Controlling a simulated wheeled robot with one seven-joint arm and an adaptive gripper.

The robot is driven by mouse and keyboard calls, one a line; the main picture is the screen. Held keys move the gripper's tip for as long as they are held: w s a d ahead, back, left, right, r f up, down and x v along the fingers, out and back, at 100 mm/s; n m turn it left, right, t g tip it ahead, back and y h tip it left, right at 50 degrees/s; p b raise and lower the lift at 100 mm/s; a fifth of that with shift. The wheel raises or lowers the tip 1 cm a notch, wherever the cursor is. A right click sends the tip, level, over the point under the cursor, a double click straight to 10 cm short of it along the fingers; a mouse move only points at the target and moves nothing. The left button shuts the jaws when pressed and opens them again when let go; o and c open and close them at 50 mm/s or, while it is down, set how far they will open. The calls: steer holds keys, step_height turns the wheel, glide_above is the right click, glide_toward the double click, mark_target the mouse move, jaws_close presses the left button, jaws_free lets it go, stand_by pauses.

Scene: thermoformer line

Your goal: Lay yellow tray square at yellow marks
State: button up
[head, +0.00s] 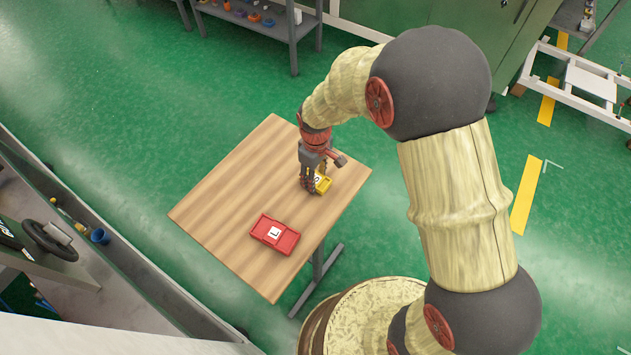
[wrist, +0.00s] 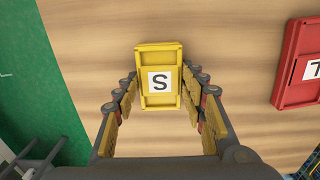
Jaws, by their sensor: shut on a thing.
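I cannot tell whether the tray touches the table. No yellow marks can be made out on the table top; they may be hidden by the gripper or tray.
A red tray (head: 275,233) with a white label lies near the table's front edge; it also shows at the right of the wrist view (wrist: 300,66). The table's left part is bare. A grey shelf (head: 262,24) and yellow floor strips (head: 526,194) are beyond the table.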

mark_target(316, 178)
steer(key=shift+r+p, duration=2.55)
steer(key=shift+r, duration=0.95)
